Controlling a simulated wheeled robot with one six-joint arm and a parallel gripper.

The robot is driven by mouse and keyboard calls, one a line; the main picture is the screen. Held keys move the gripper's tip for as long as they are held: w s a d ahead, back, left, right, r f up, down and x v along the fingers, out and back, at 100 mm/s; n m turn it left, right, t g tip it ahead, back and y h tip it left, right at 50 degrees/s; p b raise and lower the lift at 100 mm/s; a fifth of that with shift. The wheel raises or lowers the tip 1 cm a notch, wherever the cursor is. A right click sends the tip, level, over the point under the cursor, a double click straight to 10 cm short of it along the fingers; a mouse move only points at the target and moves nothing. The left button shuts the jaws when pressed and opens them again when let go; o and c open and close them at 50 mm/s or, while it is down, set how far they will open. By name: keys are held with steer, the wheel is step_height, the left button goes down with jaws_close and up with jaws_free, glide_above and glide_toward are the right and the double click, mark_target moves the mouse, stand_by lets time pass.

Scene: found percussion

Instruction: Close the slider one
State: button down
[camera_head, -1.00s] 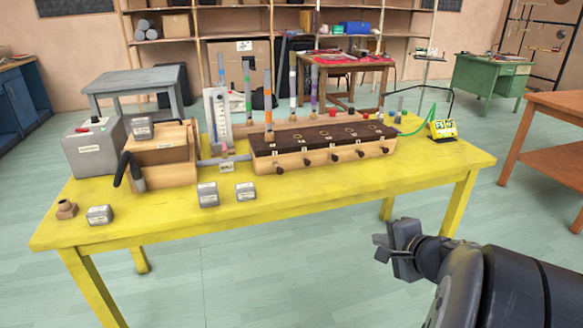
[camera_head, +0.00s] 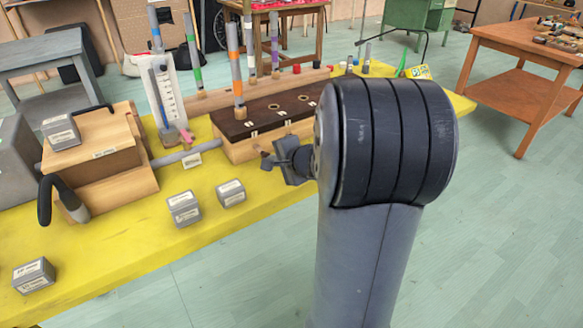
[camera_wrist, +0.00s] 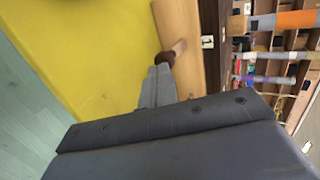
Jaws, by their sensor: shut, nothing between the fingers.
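The wooden slider box (camera_head: 238,148) with a dark brown top stands on the yellow table. In the wrist view, a dark round knob (camera_wrist: 165,58) sits out from the box front (camera_wrist: 182,75) on a short pale stem (camera_wrist: 178,47). A small white label is on the box edge beside it; I cannot read its number. My gripper (camera_head: 273,166) is shut and empty, in front of the box. In the wrist view, its fingertips (camera_wrist: 160,69) point at the knob, very near or touching; I cannot tell which. My arm hides the right part of the box front in the head view.
Small grey weights (camera_head: 184,207) lie on the yellow table (camera_head: 130,245) left of my gripper. A wooden bellows-like box (camera_head: 105,180) with a black-handled lever stands further left. Upright tubes (camera_head: 236,75) rise above the slider box.

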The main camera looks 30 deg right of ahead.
mark_target(268, 154)
steer(key=shift+w, duration=0.2)
steer(key=w, duration=0.3)
steer(key=shift+f+b, duration=0.1)
steer(key=shift+b, duration=0.25)
steer(key=shift+w, duration=0.25)
steer(key=shift+r, duration=0.2)
